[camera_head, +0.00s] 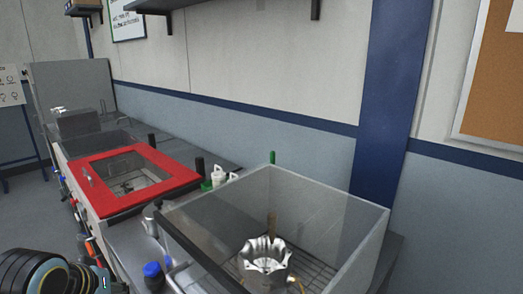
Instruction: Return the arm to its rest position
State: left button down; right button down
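A dark, rounded part of my own arm shows at the lower left corner, cut off by the picture's edges. No gripper fingers show there, so neither gripper can be seen. My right arm is out of the picture. A silver machined housing (266,254) with a scalloped top stands upright on a slatted floor inside an open, clear-walled box (345,216) on the bench at the lower right. No gripper is at it.
A red-framed station with a window (158,186) stands on the bench left of the box. A blue-capped bottle (153,276) and small white bottles (218,176) stand nearby. A grey wall and a blue column (388,100) rise behind. Open floor (25,212) lies left of the bench.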

pick_arm(q)
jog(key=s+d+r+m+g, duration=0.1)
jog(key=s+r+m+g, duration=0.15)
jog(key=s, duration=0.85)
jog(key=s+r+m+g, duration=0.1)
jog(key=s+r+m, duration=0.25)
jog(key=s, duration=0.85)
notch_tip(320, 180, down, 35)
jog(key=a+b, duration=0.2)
jog(key=b, duration=1)
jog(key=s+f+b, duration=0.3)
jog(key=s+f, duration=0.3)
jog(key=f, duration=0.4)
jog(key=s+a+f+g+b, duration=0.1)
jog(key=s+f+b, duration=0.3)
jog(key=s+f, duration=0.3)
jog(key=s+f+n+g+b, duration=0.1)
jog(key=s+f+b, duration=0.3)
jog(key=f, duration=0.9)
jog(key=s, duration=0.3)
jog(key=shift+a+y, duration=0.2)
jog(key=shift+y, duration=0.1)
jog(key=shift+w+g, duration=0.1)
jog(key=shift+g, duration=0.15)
